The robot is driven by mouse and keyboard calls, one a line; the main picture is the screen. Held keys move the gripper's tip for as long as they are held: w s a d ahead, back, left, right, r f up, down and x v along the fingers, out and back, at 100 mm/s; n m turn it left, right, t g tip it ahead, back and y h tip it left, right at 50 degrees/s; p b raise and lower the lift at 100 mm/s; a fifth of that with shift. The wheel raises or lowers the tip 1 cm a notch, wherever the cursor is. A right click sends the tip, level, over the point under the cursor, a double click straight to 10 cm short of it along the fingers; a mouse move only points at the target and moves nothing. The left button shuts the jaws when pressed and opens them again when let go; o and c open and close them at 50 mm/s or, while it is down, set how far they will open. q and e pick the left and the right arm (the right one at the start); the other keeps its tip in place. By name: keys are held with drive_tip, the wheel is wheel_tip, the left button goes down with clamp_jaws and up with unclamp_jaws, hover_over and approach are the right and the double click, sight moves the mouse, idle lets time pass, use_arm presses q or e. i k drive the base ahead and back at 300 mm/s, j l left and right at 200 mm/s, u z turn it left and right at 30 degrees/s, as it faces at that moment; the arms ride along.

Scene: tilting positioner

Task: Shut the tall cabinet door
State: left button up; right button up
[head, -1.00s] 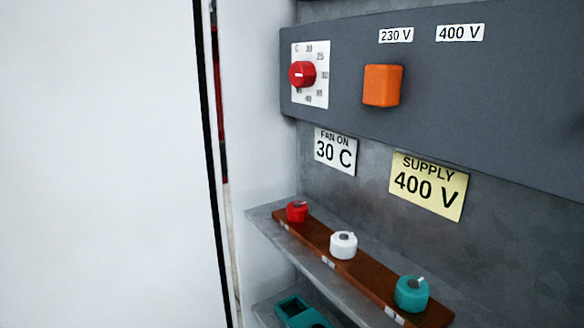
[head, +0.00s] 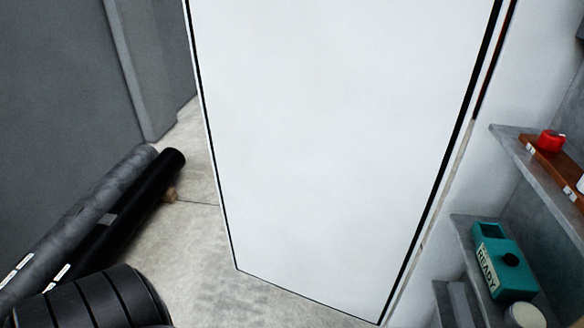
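The tall cabinet door (head: 335,140) is a plain white panel with a black strip along its edges. It stands open in the middle of the head view, and its bottom edge is above the concrete floor. Its right edge runs beside the white cabinet side wall (head: 548,60), with a narrow dark and reddish gap near the top. The open cabinet interior is at the right. Its top is out of view. Neither of my grippers is in view.
Inside the cabinet, a shelf (head: 508,137) carries a brown strip with a red knob (head: 550,141). A teal device (head: 503,262) marked READY sits lower. Grey and black rolls (head: 128,213) lie on the floor at left. Bare floor (head: 205,195) shows left of the door.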

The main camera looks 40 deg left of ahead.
sight(335, 130)
drive_tip(key=u, duration=0.4)
drive_tip(key=k+u, duration=0.15)
drive_tip(key=u, duration=0.3)
drive_tip(key=j+u, duration=0.1)
drive_tip(key=u, duration=0.3)
drive_tip(key=k+u, duration=0.1)
drive_tip(key=u, duration=0.35)
drive_tip(key=i+j+u, duration=0.25)
drive_tip(key=i+u, duration=0.25)
drive_tip(key=i, duration=0.35)
drive_tip(key=i+l+u, duration=0.1)
drive_tip(key=i+u, duration=0.4)
drive_tip(key=i, duration=0.4)
drive_tip(key=i+z, duration=0.25)
drive_tip(key=i, duration=0.25)
drive_tip(key=i+z, duration=0.25)
drive_tip(key=i, duration=0.3)
drive_tip(key=i+j+z, duration=0.2)
drive_tip(key=i, duration=0.3)
drive_tip(key=i+j+z, duration=0.1)
drive_tip(key=i+z, duration=0.15)
drive_tip(key=i, duration=0.25)
drive_tip(key=i+l+z, duration=0.1)
drive_tip(key=i+z, duration=0.6)
drive_tip(key=i, duration=0.25)
drive_tip(key=i+j+z, duration=0.15)
drive_tip(key=i+z, duration=0.4)
drive_tip(key=z, duration=3.4)
